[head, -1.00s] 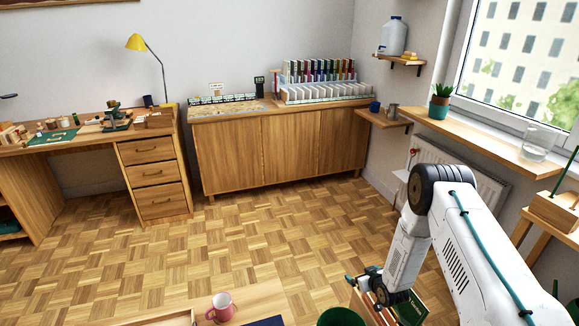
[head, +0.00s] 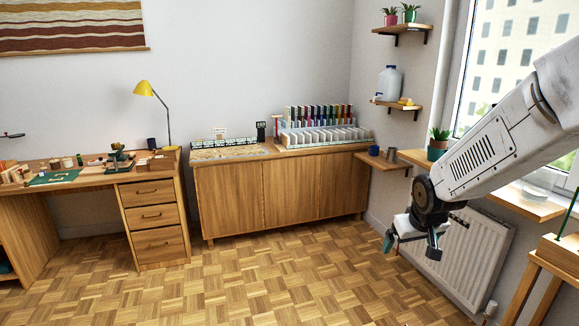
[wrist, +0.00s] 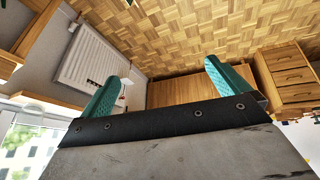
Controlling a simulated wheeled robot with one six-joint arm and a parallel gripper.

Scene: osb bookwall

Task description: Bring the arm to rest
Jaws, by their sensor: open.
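My gripper (head: 410,246) hangs at the end of my white arm at the right of the head view, in front of the radiator and above the parquet floor. In the wrist view my gripper (wrist: 160,86) shows two teal fingers spread wide apart with nothing between them. Nothing is held. The wrist view appears turned over, with the floor at the top.
The radiator (head: 461,259) and window sill (head: 514,205) are close beside my arm. A small wall shelf (head: 384,161) holds a blue cup. A wooden sideboard (head: 284,198) stands at the back, a desk (head: 93,180) at left. The parquet floor (head: 270,280) is clear.

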